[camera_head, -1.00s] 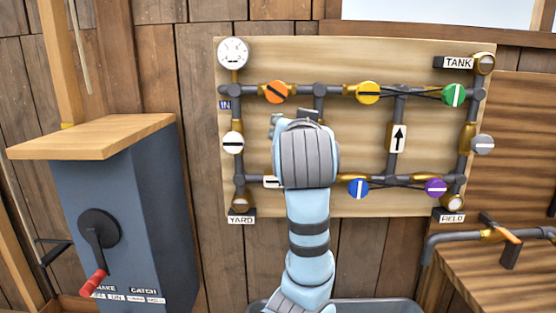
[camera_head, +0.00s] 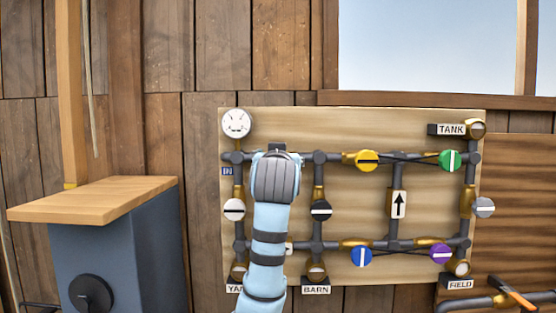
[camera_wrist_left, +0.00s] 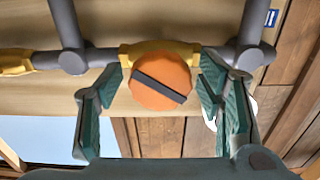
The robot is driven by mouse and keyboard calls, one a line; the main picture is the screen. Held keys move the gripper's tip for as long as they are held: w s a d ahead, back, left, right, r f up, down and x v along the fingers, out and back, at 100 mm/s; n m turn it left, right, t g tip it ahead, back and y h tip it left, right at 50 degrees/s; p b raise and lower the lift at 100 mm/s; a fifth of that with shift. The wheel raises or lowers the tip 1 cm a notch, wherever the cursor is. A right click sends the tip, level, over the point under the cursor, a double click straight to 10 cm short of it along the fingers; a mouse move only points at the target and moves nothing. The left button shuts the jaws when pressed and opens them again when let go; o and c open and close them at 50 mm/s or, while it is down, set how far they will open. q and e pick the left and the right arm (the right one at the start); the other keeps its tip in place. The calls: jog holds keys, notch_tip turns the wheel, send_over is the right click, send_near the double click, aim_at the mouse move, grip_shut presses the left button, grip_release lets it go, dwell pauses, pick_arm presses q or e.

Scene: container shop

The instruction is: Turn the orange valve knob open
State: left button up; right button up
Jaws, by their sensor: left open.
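The orange valve knob (camera_wrist_left: 158,84) is a round disc with a dark diagonal bar, set on a brass fitting (camera_wrist_left: 160,54) of the pipework. In the left wrist view it sits between the two green fingers of my left gripper (camera_wrist_left: 160,96), with a gap on each side. The gripper is open and holds nothing. In the head view my left gripper (camera_head: 276,152) covers the knob on the board's upper pipe, so the knob is hidden there. My right gripper is in neither view.
The wooden board (camera_head: 358,260) carries pipes, a gauge (camera_head: 236,123), a yellow knob (camera_head: 367,161), a green knob (camera_head: 450,160), a blue knob (camera_head: 361,256) and a purple knob (camera_head: 440,254). A blue-grey cabinet (camera_head: 140,240) with a wooden top stands left. Pipes flank the orange knob closely.

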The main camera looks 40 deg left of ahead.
pick_arm(q)
jog(key=shift+c, duration=0.6)
jog(key=c, duration=1.1)
jog(key=shift+o, duration=0.2)
jog(key=shift+n, duration=0.5)
jog(key=n, duration=0.2)
jog(key=shift+n, duration=0.3)
jog(key=shift+n+b, duration=0.4)
jog(key=shift+n, duration=1.2)
